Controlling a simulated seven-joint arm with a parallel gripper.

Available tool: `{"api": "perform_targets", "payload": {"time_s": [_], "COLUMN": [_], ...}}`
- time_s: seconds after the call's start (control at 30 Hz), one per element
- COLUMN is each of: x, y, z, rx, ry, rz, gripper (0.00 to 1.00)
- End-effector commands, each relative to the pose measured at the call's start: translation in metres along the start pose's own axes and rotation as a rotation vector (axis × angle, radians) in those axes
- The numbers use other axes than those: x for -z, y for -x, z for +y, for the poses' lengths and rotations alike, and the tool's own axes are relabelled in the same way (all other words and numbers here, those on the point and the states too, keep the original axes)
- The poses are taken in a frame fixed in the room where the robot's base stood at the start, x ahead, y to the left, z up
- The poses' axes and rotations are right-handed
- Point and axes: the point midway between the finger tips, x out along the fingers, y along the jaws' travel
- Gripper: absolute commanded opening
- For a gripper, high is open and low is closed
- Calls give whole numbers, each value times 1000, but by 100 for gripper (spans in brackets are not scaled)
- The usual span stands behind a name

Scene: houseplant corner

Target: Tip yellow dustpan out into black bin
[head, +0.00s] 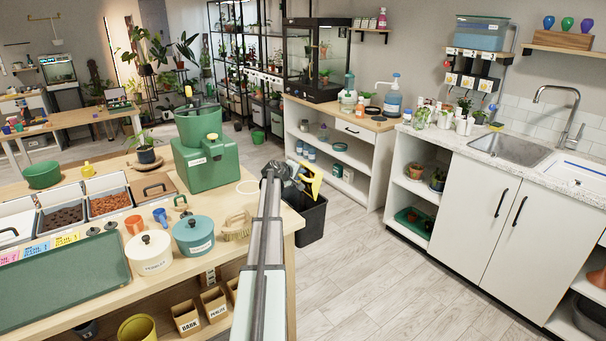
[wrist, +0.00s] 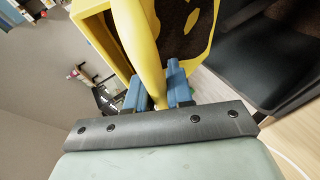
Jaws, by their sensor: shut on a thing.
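The yellow dustpan (head: 312,183) is tilted beside the end of my arm, above the black bin (head: 311,222). In the wrist view the dustpan (wrist: 145,35) fills the top middle, and dark brown soil shows against its yellow surface. My gripper (wrist: 160,88) has its blue fingers shut around the yellow handle. The bin's dark wall and opening (wrist: 262,50) show at the right of the wrist view. In the head view my arm and gripper hide part of the dustpan. I cannot tell how much soil is in the bin.
The wooden workbench (head: 268,226) is left of the bin, holding a green machine (head: 206,158), a teal lidded pot (head: 194,236), a cream lidded pot (head: 149,253) and a brush (head: 237,227). A white shelf unit (head: 333,150) stands behind. The floor (head: 380,270) right of the bin is clear.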

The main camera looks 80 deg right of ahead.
Motion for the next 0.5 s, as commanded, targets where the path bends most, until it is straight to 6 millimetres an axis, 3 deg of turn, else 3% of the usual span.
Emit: {"api": "perform_targets", "payload": {"time_s": [0.5], "x": [6], "y": [16], "z": [-18], "rx": [-245], "ry": [103], "rz": [2], "gripper": [0]}}
